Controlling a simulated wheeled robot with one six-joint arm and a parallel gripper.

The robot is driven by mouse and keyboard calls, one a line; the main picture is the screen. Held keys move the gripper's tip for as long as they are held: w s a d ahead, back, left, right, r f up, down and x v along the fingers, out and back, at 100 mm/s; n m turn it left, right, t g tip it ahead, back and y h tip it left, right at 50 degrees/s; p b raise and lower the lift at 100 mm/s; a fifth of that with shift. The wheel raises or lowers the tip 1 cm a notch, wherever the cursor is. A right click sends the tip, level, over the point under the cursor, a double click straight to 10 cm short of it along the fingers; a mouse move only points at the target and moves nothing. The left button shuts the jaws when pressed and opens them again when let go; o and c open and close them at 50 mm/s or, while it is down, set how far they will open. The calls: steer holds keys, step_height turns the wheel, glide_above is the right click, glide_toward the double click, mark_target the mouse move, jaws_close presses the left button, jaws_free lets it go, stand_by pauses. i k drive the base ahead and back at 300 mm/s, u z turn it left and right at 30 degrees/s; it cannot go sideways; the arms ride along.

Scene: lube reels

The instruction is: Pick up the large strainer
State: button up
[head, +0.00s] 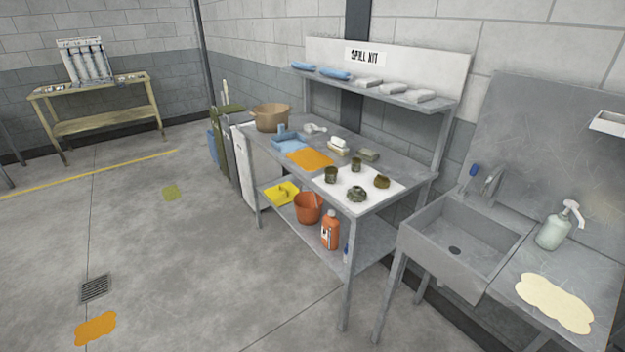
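No item is clearly recognizable as the large strainer at this size. Several small dark items stand on a white mat (340,203) on the grey workbench (405,164). They are a dark green cylinder (331,175) at the left, a similar cylinder (356,164) at the back, a low dark green rounded piece (357,194) at the front, and a brown cup-like piece (382,182) at the right. I cannot tell which of them, if any, is the strainer. My gripper is not in view.
The bench also holds a tan pot (272,117), a blue tray (289,142) and an orange sheet (310,158). Its lower shelf has an orange bucket (308,207) and an orange bottle (330,231). A sink (462,240) stands right. Floor at left is mostly clear, with an orange patch (96,328).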

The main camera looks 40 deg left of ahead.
mark_target(331, 173)
steer(key=u, duration=1.4)
